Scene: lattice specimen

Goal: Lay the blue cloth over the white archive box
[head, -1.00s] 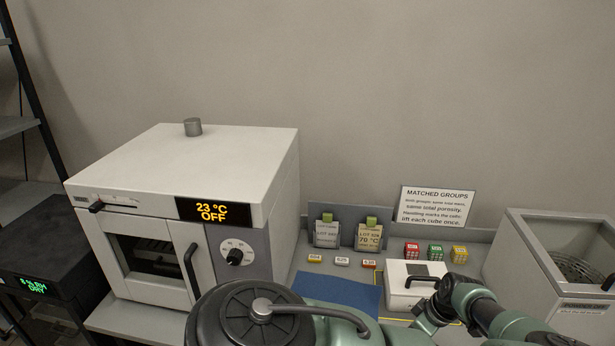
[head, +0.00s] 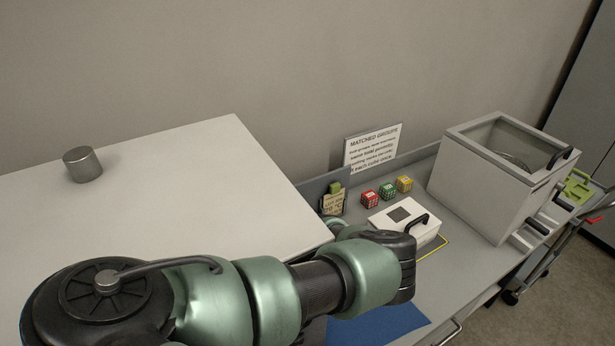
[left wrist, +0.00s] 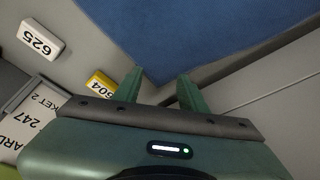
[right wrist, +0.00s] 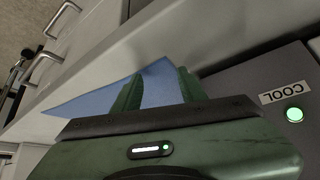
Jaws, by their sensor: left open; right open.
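The blue cloth (head: 375,325) lies flat on the bench in the head view, partly hidden by my arm. The white archive box (head: 405,222), with a dark square on its lid and a black handle, stands behind it, uncovered. My left gripper (left wrist: 159,88) is open in the left wrist view, with a corner of the cloth (left wrist: 190,30) at its fingertips. My right gripper (right wrist: 158,90) is open in the right wrist view, with the cloth (right wrist: 90,98) at and beyond its fingers. I cannot tell whether either touches it. Both grippers are hidden in the head view.
Three cubes, red (head: 370,199), green (head: 387,190) and yellow (head: 404,183), stand behind the box. Number tags (left wrist: 41,39) lie near the left gripper. A panel (right wrist: 270,95) is beside the right gripper.

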